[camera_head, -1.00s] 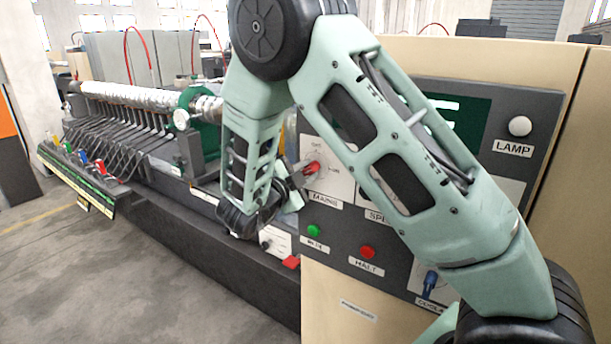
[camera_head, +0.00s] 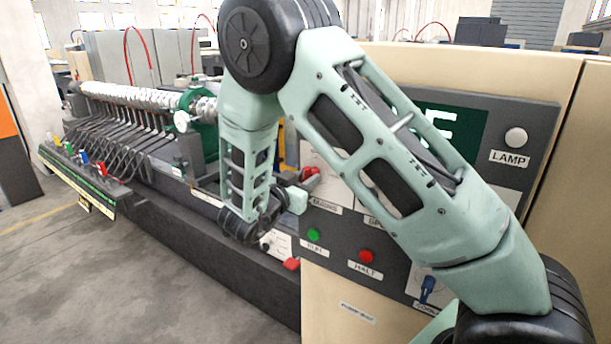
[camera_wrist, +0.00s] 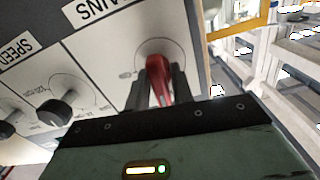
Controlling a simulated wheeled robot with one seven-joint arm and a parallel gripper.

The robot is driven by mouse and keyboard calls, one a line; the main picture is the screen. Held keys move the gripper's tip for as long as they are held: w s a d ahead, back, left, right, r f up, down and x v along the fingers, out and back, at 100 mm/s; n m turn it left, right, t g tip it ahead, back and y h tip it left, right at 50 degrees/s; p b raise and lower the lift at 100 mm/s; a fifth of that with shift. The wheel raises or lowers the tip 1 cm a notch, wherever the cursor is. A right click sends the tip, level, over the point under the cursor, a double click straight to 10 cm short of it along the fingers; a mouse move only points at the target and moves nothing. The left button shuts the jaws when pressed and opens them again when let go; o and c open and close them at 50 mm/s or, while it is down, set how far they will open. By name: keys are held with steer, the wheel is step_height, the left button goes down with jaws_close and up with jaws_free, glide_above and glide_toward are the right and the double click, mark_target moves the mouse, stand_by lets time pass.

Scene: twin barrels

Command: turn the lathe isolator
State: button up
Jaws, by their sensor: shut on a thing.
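In the head view the red handle (camera_head: 310,173) shows just left of my forearm, at the panel's left edge. My gripper (camera_head: 299,183) reaches it from the left, and its fingertips are partly hidden. The marks around the handle are too small to read.
Speed dials with black knobs (camera_wrist: 55,112) sit beside the isolator. A green button (camera_head: 314,235), a red HALT button (camera_head: 366,256), a blue knob (camera_head: 428,290) and a white lamp (camera_head: 515,137) share the panel. Open floor lies front left.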

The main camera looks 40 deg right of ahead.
steer(key=shift+n, duration=0.6)
steer(key=shift+f, duration=0.1)
steer(key=o, duration=0.8)
steer(key=shift+a, duration=0.1)
steer(key=shift+b+v, duration=3.35)
steer(key=shift+v, duration=5.35)
